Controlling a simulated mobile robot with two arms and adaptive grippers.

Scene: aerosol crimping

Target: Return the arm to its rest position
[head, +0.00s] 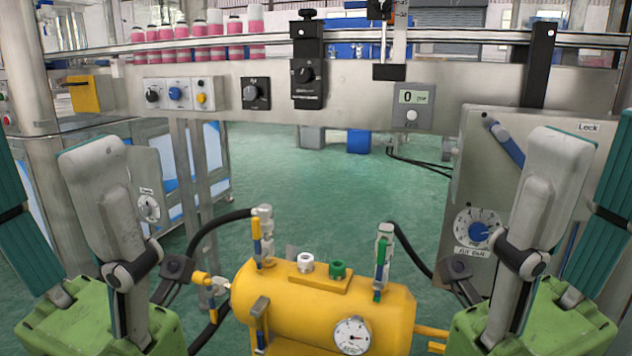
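My two arms stand almost mirrored at the two sides of the head view, with pale grey links and green parts low down. My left gripper (172,276) appears as a small dark shape beside the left arm's black joint, left of the yellow tank. My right gripper (461,276) appears as a similar dark shape inside the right arm, right of the tank. Both are partly hidden and small, so I cannot tell whether their fingers are open or shut. I see no object in either one.
A yellow tank (290,310) with valves and a pressure gauge (353,335) stands low between the arms. A steel beam (350,112) with knobs and a display (414,97) reading 0 crosses above. Pink-and-white cans (215,38) stand behind it. A grey cabinet (475,180) is at right.

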